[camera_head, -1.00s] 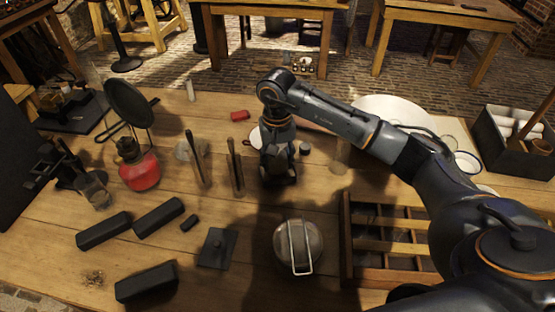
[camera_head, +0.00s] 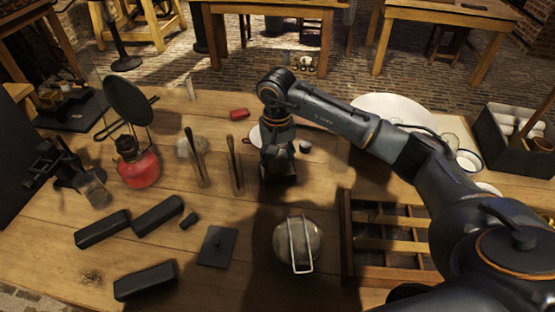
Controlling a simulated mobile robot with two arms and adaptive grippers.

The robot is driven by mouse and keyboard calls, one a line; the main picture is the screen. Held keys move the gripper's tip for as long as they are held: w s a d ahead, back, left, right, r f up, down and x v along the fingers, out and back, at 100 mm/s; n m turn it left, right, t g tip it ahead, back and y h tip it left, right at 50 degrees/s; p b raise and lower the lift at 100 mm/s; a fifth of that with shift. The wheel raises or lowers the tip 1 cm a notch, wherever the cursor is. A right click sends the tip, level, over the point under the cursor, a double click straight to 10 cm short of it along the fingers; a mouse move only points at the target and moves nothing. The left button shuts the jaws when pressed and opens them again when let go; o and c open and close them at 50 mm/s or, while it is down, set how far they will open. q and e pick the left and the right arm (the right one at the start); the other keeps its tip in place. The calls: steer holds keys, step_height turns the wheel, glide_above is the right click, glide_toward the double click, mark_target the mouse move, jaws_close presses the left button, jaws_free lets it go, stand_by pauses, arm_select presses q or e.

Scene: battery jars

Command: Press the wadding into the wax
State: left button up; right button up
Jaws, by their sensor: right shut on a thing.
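My right gripper (camera_head: 277,168) points down over the middle of the table, at the end of the arm that comes in from the right. It is shut on a small dark thing, mostly hidden by the fingers and shadow. A pale, fluffy clump (camera_head: 187,149), which may be wadding, lies left of the gripper, behind a slim upright glass with a dark rod (camera_head: 194,150). I cannot make out the wax. My left gripper is not in view.
A red spirit lamp (camera_head: 140,170) stands at the left. A round metal pot (camera_head: 298,245) and a wooden compartment tray (camera_head: 346,245) are at the front right.

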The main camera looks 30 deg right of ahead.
steer(key=shift+s+f, duration=0.1)
steer(key=shift+f, duration=0.05)
stand_by(1.1)
steer(key=shift+r, duration=0.7)
steer(key=shift+r+p, duration=1.55)
steer(key=shift+r, duration=1.35)
